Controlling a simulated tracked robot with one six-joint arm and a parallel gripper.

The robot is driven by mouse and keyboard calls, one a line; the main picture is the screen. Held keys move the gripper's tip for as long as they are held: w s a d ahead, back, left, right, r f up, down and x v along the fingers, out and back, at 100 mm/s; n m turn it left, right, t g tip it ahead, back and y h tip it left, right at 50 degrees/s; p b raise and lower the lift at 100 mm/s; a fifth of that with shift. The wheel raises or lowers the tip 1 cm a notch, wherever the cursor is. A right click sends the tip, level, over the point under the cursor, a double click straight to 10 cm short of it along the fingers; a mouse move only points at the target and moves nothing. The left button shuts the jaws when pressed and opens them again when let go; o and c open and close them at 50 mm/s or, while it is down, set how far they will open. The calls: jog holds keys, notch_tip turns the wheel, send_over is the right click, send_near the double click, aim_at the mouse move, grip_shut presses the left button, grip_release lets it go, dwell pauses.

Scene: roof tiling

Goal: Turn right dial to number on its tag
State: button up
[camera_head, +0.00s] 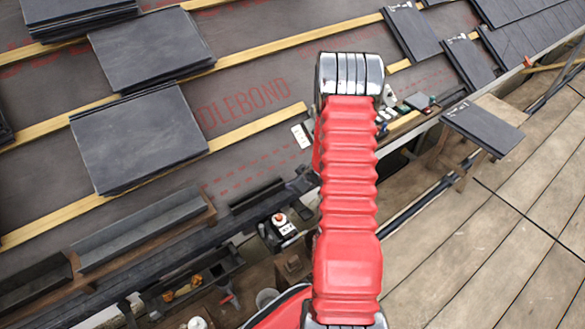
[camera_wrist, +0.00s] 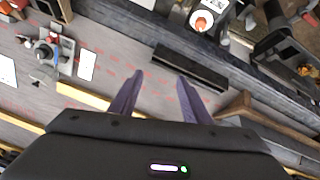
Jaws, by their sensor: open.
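A small boxed unit with a red-topped knob (camera_head: 280,218) sits on the ledge below the roof felt in the head view. It also shows at the top of the wrist view, where the round knob (camera_wrist: 202,21) looks white and orange-red. Another cluster of small parts with a round, blue-grey knob-like piece (camera_wrist: 44,52) lies at the left of the wrist view. A white card (camera_wrist: 87,65) lies beside it, its marks too small to read. My gripper (camera_wrist: 160,76) is open and empty between these two, touching neither. In the head view my arm hides the gripper.
Slate stacks (camera_head: 140,138) lie on the felt at left, with yellow battens (camera_head: 250,131) across it. A dark slot-like bar (camera_wrist: 190,68) lies beyond my fingertips. A small stand with a slate (camera_head: 483,128) is at right; the plank floor (camera_head: 480,230) is clear.

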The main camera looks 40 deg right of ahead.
notch_tip(320, 180, up, 6)
jog(key=w, duration=0.1)
jog(key=shift+w+a+h, duration=0.2)
jog(key=shift+a+h, duration=0.05)
jog(key=shift+h, duration=0.15)
dwell(0.5)
jog(key=s+f+m+g, duration=0.2)
jog(key=s+f+g, duration=0.15)
jog(key=s, duration=0.35)
jog(key=s+a+r+m+g+h, duration=0.1)
jog(key=s+a+r+m+g, duration=0.15)
jog(key=s+r, duration=0.35)
jog(key=s+a+r+t+y, duration=0.1)
jog(key=s+a+r, duration=0.2)
jog(key=a+r, duration=0.7)
jog(key=s+a+r+n+t+y, duration=0.1)
jog(key=s+a+r, duration=0.3)
jog(key=a+r, duration=0.6)
jog(key=s+a+r+n+t, duration=0.1)
jog(key=s+a+r, duration=0.3)
jog(key=a+r, duration=0.6)
notch_tip(320, 180, up, 2)
jog(key=shift+r+t+y, duration=0.25)
jog(key=shift+t+y, duration=0.15)
jog(key=shift+t, duration=0.1)
jog(key=shift+c, duration=0.6)
